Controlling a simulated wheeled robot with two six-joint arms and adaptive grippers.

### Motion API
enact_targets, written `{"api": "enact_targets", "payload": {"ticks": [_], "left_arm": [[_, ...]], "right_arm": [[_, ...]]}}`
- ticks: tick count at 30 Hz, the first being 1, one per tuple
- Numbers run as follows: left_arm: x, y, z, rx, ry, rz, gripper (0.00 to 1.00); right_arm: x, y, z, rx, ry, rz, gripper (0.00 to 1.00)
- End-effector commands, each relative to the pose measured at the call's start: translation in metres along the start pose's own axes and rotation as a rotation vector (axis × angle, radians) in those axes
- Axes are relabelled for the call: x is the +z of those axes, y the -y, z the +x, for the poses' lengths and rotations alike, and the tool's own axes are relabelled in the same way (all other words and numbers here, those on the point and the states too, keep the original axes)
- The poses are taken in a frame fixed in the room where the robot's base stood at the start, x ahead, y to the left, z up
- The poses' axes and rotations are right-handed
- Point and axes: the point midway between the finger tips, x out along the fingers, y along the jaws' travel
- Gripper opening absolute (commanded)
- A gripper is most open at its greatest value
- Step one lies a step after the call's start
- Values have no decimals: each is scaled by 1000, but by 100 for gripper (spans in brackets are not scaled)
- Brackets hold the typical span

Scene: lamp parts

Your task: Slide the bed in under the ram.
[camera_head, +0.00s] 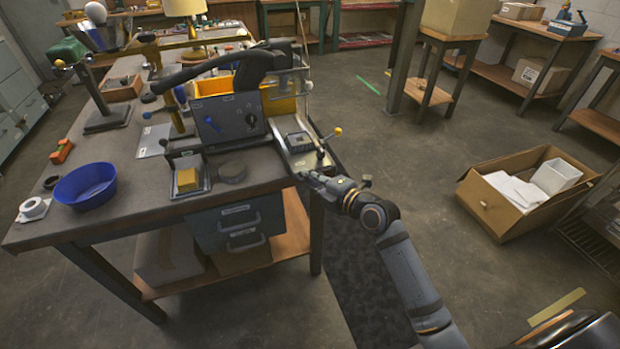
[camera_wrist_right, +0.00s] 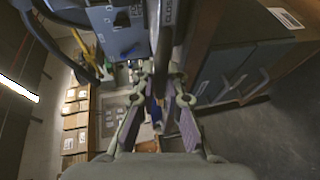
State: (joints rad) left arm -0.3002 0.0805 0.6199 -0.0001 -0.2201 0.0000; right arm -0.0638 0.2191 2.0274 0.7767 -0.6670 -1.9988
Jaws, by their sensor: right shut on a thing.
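A pale metal plate with a dark square fixture (camera_head: 298,140), apparently the bed, lies at the right edge of the workbench. A rod with a yellow ball knob (camera_head: 338,131) rises beside it. A big black lever arm (camera_head: 215,68) spans the bench above the dark control box; the ram itself I cannot make out clearly. My right gripper (camera_head: 314,177) is at the bench's right edge, at the near end of the plate, shut on a small part there. Its fingers show in the right wrist view (camera_wrist_right: 160,98); what lies between them is unclear. My left gripper is out of view.
The dark control box (camera_head: 230,121) stands left of the plate. A yellow block (camera_head: 187,180) in a small holder and a blue bowl (camera_head: 86,185) are further left. Drawers (camera_head: 238,222) hang under the bench. An open cardboard box (camera_head: 520,195) is on the floor right.

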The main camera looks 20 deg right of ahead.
Motion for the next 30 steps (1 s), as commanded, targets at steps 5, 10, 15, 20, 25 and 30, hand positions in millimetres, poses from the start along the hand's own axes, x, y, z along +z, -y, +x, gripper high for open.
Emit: {"api": "enact_targets", "payload": {"ticks": [5, 10, 15, 20, 25, 30], "left_arm": [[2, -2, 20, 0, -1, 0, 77], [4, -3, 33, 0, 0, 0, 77], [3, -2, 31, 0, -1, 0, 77], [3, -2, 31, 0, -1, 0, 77], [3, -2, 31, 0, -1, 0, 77], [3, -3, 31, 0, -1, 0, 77]], "right_arm": [[8, 2, 18, 4, 1, -1, 0], [15, -5, 36, 3, 1, 0, 0], [16, -8, 37, -3, 0, 0, 0], [16, -8, 37, -2, 0, 0, 12], [16, -8, 37, -2, 0, 0, 35], [15, -8, 37, -1, 0, 0, 35]]}}
